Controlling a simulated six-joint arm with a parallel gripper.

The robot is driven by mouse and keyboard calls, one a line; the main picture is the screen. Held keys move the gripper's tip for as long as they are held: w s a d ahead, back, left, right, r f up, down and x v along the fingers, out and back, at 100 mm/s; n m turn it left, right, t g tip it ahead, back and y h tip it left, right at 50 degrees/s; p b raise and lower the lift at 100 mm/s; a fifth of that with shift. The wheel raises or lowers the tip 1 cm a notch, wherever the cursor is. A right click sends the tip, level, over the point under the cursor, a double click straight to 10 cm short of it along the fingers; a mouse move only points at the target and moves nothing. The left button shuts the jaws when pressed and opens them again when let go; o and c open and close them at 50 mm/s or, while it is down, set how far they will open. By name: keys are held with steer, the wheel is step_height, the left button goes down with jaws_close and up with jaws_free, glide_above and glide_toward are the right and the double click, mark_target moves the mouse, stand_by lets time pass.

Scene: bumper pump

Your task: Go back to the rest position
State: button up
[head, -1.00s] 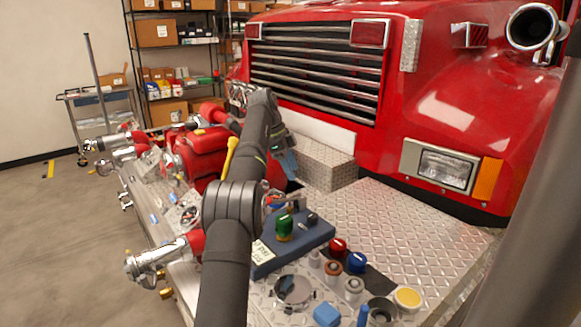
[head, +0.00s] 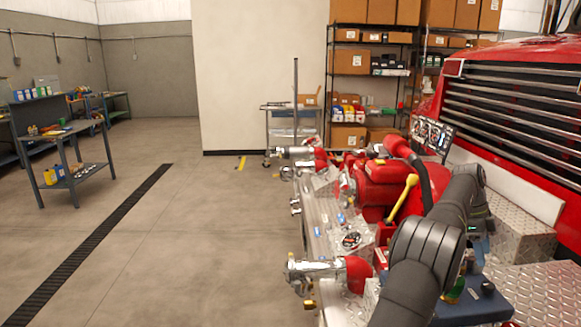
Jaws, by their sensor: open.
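My arm rises from the bottom right of the head view, bends over at the top and points down on its far side. My gripper (head: 482,245) is at the end of this bend, small and partly hidden by my own arm links. It is open, and I see nothing held in it. It is above the bumper deck, near the blue block (head: 487,302) with the green knob (head: 455,290), which my arm partly covers.
The red pump (head: 385,185) with a yellow handle (head: 402,198) stands close left of my arm. A chrome outlet (head: 315,270) juts out over the floor. The red truck's grille (head: 520,105) rises at right. Open floor (head: 200,240) lies left, with workbenches (head: 70,165) beyond.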

mark_target(489, 284)
steer(key=x, duration=0.9)
steer(key=shift+d+f, duration=0.1)
steer(key=shift+f, duration=0.05)
steer(key=v, duration=1.7)
steer(key=x, duration=1.6)
steer(key=shift+s+f, duration=0.15)
steer(key=shift+f, duration=0.05)
steer(key=shift+s+d+f+n, duration=0.1)
steer(key=shift+d+f+n, duration=0.05)
steer(key=shift+f+n, duration=0.15)
steer(key=n+t+h, duration=0.1)
steer(key=n, duration=0.2)
steer(key=shift+r, duration=0.1)
steer(key=n+t, duration=0.1)
steer(key=n, duration=0.3)
steer(key=shift+s+t, duration=0.2)
steer(key=shift+t, duration=0.2)
steer(key=shift+s+n+t, duration=0.1)
steer(key=shift+n+t, duration=0.5)
steer(key=shift+n, duration=1.2)
steer(key=shift+n+t, duration=0.6)
steer(key=shift+n, duration=1.2)
